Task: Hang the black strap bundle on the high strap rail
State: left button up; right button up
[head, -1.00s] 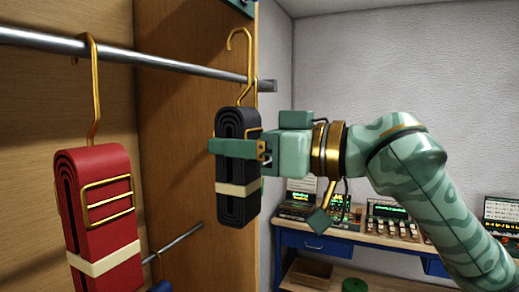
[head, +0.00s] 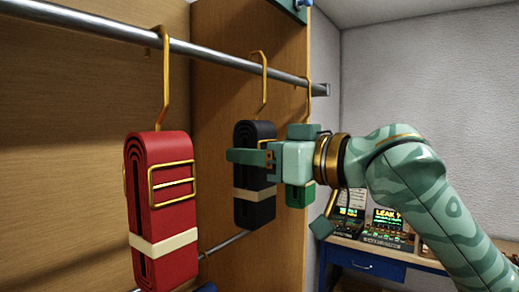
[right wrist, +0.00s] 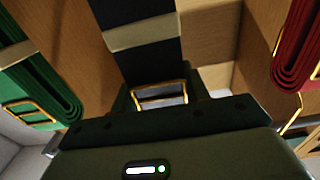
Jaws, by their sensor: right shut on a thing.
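The black strap bundle (head: 255,208), with a cream band and a brass hook (head: 264,90), hangs upright in my right gripper (head: 252,157), which is shut on it around its upper part. The hook's top overlaps the high strap rail (head: 215,56) and rises slightly above it; I cannot tell whether it rests on the rail. In the right wrist view the bundle (right wrist: 145,62) shows close up, with its brass buckle (right wrist: 160,95) at the jaws. My left gripper is not in view.
A red strap bundle (head: 163,205) hangs from the rail to the left. A green bundle (head: 299,196) hangs just right of the black one, partly behind my gripper. A lower rail (head: 225,243) runs below. A blue bench (head: 370,262) stands at the right.

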jog(key=shift+f, duration=0.3)
jog(key=o, duration=1.2)
